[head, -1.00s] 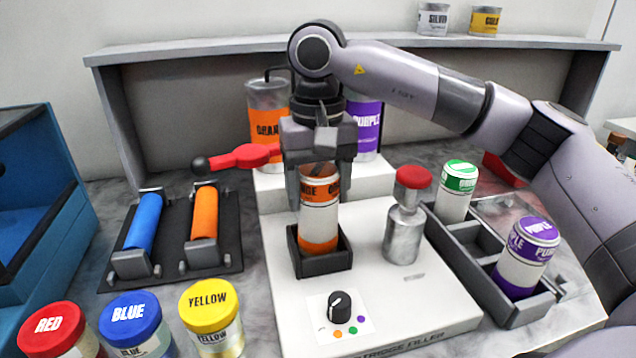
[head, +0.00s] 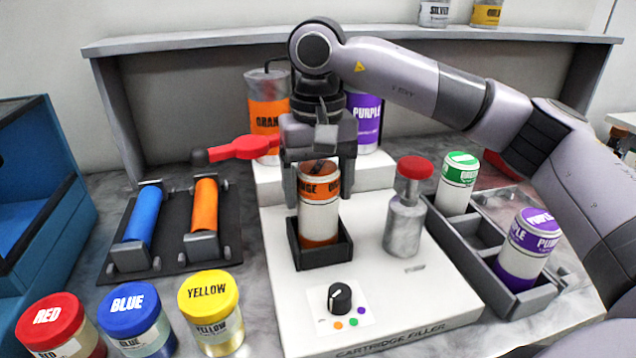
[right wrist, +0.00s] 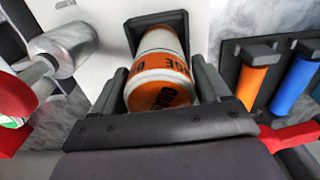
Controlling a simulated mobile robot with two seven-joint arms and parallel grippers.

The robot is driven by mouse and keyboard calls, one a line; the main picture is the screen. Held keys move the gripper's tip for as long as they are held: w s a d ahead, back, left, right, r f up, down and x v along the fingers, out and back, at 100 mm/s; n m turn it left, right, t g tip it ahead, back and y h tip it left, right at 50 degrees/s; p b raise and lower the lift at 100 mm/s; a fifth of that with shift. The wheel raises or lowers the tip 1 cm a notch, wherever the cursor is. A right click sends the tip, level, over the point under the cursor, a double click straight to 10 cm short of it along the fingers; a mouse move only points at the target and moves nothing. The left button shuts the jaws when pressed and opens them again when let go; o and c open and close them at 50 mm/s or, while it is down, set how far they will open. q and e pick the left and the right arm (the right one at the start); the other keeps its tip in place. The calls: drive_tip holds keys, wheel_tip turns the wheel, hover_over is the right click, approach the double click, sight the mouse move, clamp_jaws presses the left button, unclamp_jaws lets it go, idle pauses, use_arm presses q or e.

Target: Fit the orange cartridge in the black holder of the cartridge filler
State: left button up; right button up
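The orange cartridge (head: 319,217), a white-bodied can with orange bands, stands about upright with its lower end inside the square black holder (head: 322,258). The right wrist view shows the cartridge (right wrist: 160,72) from above, its far end within the holder (right wrist: 135,30). Whether it touches the holder's floor is hidden. My right gripper (head: 319,190) points down with one finger on each side of the cartridge's upper part, apparently shut on it. The holder is on the white cartridge filler (head: 400,318). My left gripper is not in view.
A silver cylinder with a red top (head: 404,225) stands right of the holder. A grey tray (head: 520,312) holds green (head: 459,180) and purple (head: 527,250) cartridges. A black knob (head: 340,297) is in front. A red lever (head: 240,148) is at the back left.

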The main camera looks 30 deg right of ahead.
drive_tip(key=shift+o, duration=0.9)
wheel_tip(320, 180, up, 7)
drive_tip(key=shift+r, duration=0.1)
drive_tip(key=shift+s, duration=0.1)
